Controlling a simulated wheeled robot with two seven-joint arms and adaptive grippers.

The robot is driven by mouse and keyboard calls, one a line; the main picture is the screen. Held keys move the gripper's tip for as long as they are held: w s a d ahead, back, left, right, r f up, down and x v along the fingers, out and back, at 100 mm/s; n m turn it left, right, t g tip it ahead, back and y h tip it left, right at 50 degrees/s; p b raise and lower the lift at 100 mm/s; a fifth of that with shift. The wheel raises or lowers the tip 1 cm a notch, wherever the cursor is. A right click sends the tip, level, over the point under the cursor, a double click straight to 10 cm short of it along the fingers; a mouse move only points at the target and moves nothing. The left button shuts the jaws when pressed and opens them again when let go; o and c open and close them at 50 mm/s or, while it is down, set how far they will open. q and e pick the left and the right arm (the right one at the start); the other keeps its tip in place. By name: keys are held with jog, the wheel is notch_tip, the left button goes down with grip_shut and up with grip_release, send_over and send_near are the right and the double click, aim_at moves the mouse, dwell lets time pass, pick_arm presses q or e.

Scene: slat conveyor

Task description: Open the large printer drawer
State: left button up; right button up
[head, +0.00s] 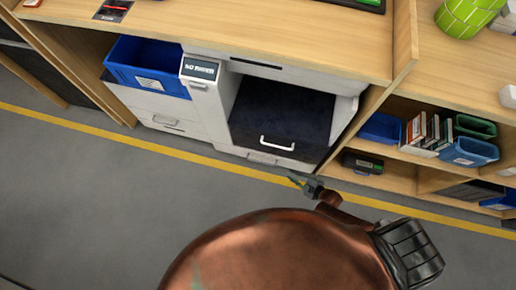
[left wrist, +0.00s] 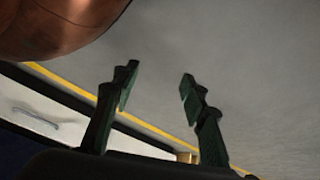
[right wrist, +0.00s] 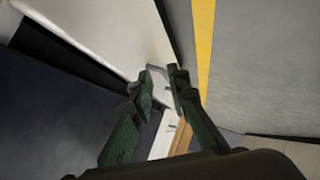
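The printer (head: 215,105) is a white cabinet under the counter. Its large drawer (head: 283,108) shows as a wide dark panel with a white bar handle (head: 277,143) near its lower edge. My right gripper (head: 298,181) is below and right of that handle, apart from it, over the floor near the yellow line. In the right wrist view its fingers (right wrist: 160,86) are partly open, with a pale grey-white part just beyond the tips; I cannot tell whether they touch. My left gripper (left wrist: 158,92) is open and empty in its wrist view, and I cannot make it out in the head view.
A smaller handle (head: 262,159) sits low on the printer. A blue bin (head: 148,67) stands left of it, and shelves with books (head: 428,134) and bins stand right. The wooden counter (head: 290,40) overhangs. The grey floor (head: 90,190) in front is clear.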

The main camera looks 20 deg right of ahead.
jog(key=w+a+f+n+y+b, duration=0.1)
jog(key=w+a+n+b, duration=0.1)
jog(key=w+a+b, duration=0.2)
jog(key=w+a+f+n+t+y+b, duration=0.1)
jog(key=w+a+f+n+y+b, duration=0.1)
jog(key=b, duration=0.4)
jog(key=w+a+f+n+t+y+b, duration=0.1)
jog(key=w+a+n+b, duration=0.1)
jog(key=w+a+b, duration=0.3)
jog(key=shift+w+a+f+y, duration=0.2)
jog(key=shift+w, duration=0.2)
jog(key=shift+w+a+f+y, duration=0.15)
jog(key=shift+w+f+y, duration=0.05)
jog(key=shift+w, duration=0.2)
pick_arm(q)
jog(key=w+d+t+h, duration=0.1)
jog(key=w+d+t, duration=0.3)
jog(key=w, duration=0.3)
jog(key=shift+d+r+h+b, duration=0.3)
jog(key=shift+r+h+b, duration=0.1)
jog(key=shift+r, duration=0.05)
pick_arm(e)
jog(key=shift+w+a, duration=0.3)
jog(key=shift+w, duration=0.2)
pick_arm(q)
jog(key=shift+w, duration=0.1)
pick_arm(e)
jog(key=shift+c, duration=0.5)
grip_shut()
